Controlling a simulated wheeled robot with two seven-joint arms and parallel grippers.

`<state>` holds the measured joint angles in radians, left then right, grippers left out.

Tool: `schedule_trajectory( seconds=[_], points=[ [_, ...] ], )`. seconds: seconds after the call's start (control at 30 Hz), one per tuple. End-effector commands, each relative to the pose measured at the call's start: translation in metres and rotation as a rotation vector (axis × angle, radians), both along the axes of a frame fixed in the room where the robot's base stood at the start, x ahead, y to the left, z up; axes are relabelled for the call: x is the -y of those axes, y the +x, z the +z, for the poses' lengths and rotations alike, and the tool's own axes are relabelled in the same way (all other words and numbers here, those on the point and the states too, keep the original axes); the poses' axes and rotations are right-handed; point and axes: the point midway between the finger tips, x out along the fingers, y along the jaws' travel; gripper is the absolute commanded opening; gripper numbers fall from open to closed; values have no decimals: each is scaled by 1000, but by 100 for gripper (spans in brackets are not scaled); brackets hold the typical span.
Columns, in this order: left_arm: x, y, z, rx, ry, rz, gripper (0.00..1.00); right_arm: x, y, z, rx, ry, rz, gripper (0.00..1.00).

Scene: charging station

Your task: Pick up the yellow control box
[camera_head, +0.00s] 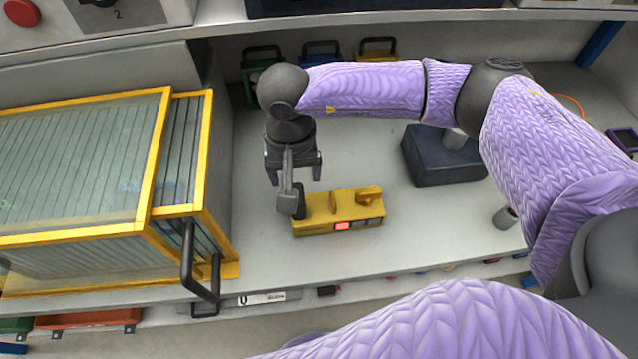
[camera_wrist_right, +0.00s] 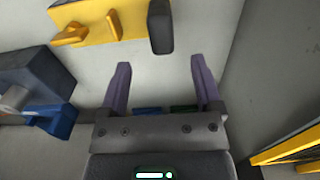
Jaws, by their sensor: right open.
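The yellow control box (camera_head: 342,211) lies on the grey bench, with raised yellow knobs on top, a lit red patch on its front and a dark grip at its left end. My right gripper (camera_head: 294,176) is open and empty, above and just behind the left end of the box. In the right wrist view, the yellow control box (camera_wrist_right: 105,20) is at the top, and its dark end piece (camera_wrist_right: 160,27) lies beyond the open fingertips (camera_wrist_right: 160,64), roughly in line with the gap between them. I see no contact. My left gripper is not in view.
A yellow-framed glass case (camera_head: 160,225) with dark handles stands left of the box. A dark blue block (camera_head: 440,160) is to the right, with a small grey cylinder (camera_head: 506,217) nearer. Green, blue and yellow handled items (camera_head: 320,50) stand behind. Bench in front is clear.

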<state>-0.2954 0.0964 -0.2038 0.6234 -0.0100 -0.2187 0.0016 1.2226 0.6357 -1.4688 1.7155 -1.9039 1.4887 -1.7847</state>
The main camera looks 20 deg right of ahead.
Motion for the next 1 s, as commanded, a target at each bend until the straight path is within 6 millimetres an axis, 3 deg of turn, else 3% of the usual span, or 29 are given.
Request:
schedule_trajectory(
  seconds=[0.43,0.73,1.0],
  points=[
    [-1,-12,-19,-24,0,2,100,-2,4,-90,-4,1,-1,82],
    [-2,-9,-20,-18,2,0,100,-2,4,-97,-2,4,-1,82],
    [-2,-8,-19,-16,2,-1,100,-2,4,-97,-2,4,-1,25]
  ],
)
